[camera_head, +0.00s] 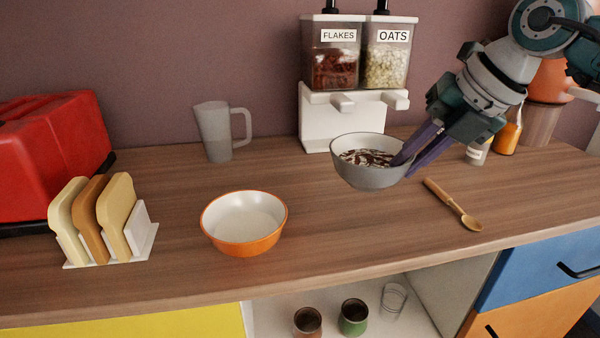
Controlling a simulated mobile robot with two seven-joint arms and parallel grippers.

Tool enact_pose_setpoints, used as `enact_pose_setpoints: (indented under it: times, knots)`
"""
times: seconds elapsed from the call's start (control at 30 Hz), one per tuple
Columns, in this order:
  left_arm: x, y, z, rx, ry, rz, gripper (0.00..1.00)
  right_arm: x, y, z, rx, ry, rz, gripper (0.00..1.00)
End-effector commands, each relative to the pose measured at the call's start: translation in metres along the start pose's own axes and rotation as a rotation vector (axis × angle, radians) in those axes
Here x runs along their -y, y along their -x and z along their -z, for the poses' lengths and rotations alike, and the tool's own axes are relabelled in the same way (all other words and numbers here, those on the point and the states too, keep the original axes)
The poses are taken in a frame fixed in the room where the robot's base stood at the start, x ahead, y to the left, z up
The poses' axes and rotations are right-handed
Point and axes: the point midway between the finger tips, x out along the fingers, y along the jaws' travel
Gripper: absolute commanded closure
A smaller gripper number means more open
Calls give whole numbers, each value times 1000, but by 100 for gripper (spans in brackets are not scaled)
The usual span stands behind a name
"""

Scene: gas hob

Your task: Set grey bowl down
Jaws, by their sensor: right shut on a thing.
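The grey bowl (372,179) holds dark flakes in something white. My right gripper (408,163) comes in from the upper right and is shut on the bowl's right rim. The bowl looks close to level, in front of the cereal dispenser. It seems to be held above the wooden counter (330,225), though the exact gap under it cannot be told. My left gripper is not in view.
An orange bowl (244,247) with a white inside stands at centre left. A wooden spoon (455,206) lies right of the grey bowl. The dispenser (314,128), a grey jug (213,132), a toast rack (142,238) and a red toaster (50,150) also stand here. The counter's front middle is clear.

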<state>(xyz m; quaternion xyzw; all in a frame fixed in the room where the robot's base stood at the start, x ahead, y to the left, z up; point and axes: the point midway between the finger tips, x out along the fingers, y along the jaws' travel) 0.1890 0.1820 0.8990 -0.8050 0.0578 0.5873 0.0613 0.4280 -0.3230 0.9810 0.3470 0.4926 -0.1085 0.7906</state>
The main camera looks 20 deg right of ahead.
Motion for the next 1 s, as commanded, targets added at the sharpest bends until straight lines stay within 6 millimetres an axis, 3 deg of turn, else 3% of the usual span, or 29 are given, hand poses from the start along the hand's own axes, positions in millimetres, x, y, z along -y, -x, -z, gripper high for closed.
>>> enact_pose_setpoints:
  times: [0.1, 0.27, 0.5, 0.93, 0.97, 1.0]
  knots:
    - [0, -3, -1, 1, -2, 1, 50, 9, -18, 6, 0, -2, -2, 100]
    - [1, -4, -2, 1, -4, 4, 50, 15, -29, 9, 2, -1, -2, 100]
    - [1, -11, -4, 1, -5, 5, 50, 30, -59, 18, 2, -1, -3, 100]
    - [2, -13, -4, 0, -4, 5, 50, 33, -65, 20, 3, 1, -2, 100]
    - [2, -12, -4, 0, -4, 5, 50, 34, -65, 20, 1, 2, 0, 83]
    - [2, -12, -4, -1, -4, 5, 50, 33, -65, 20, 1, 2, 0, 78]
